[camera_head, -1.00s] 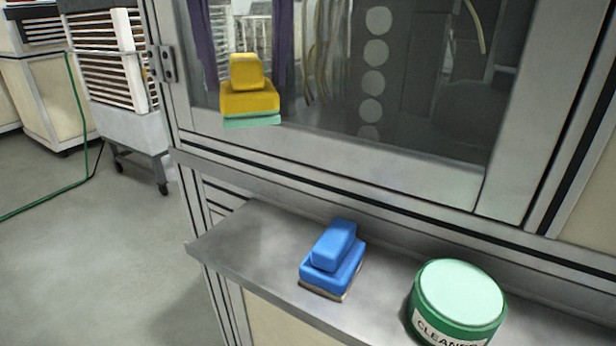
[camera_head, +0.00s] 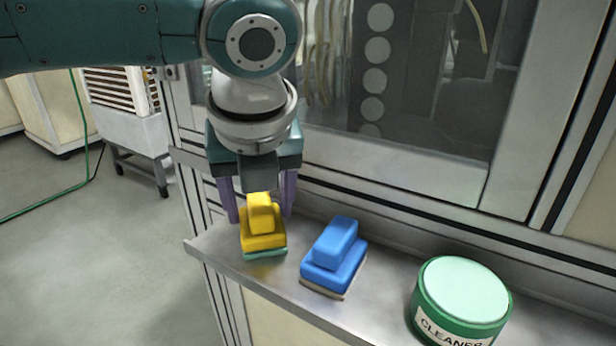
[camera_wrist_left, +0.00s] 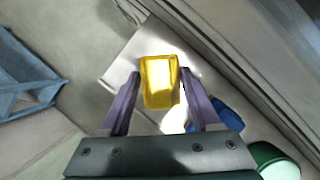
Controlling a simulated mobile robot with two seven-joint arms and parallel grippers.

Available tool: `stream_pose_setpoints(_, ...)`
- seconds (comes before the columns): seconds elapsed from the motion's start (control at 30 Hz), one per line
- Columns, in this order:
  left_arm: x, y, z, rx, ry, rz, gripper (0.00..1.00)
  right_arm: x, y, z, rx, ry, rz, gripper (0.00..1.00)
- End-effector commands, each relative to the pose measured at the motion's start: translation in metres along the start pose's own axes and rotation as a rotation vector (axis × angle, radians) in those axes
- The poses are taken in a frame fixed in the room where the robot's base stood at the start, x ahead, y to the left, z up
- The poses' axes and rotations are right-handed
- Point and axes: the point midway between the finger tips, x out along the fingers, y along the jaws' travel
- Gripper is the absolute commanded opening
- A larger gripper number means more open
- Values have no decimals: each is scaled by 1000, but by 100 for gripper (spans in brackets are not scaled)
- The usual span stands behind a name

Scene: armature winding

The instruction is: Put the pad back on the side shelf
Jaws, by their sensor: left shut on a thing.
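The yellow pad (camera_head: 263,240) has a raised grip and a light green underside. It is upright at the left end of the grey metal side shelf (camera_head: 225,247), just above or touching it; I cannot tell which. My left gripper (camera_head: 259,212) points down from above and is shut on the pad's raised grip, with one purple finger on each side. In the left wrist view the yellow pad (camera_wrist_left: 160,82) shows between the fingers (camera_wrist_left: 160,88). My right gripper is in neither view.
A blue pad (camera_head: 333,262) stands close to the right of the yellow one. A green cleaner tin (camera_head: 460,305) with a pale lid is farther right. The glazed cabinet front (camera_head: 400,140) rises behind the shelf. Bare shelf lies between blue pad and tin.

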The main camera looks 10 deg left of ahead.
Motion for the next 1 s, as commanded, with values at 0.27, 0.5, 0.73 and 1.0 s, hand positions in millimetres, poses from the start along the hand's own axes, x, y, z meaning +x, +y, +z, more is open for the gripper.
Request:
stream_pose_setpoints(0.27, 0, 0, 0, 0, 1, 0, 85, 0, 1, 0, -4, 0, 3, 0)
stream_pose_setpoints(0.5, 0, 0, 0, 0, 1, 0, 94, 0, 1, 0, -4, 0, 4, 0)
stream_pose_setpoints(0.73, -15, -1, 1, -1, 0, -3, 94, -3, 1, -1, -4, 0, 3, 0)
stream_pose_setpoints(1.0, -74, -1, 2, 1, -1, -4, 94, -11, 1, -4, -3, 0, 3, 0)
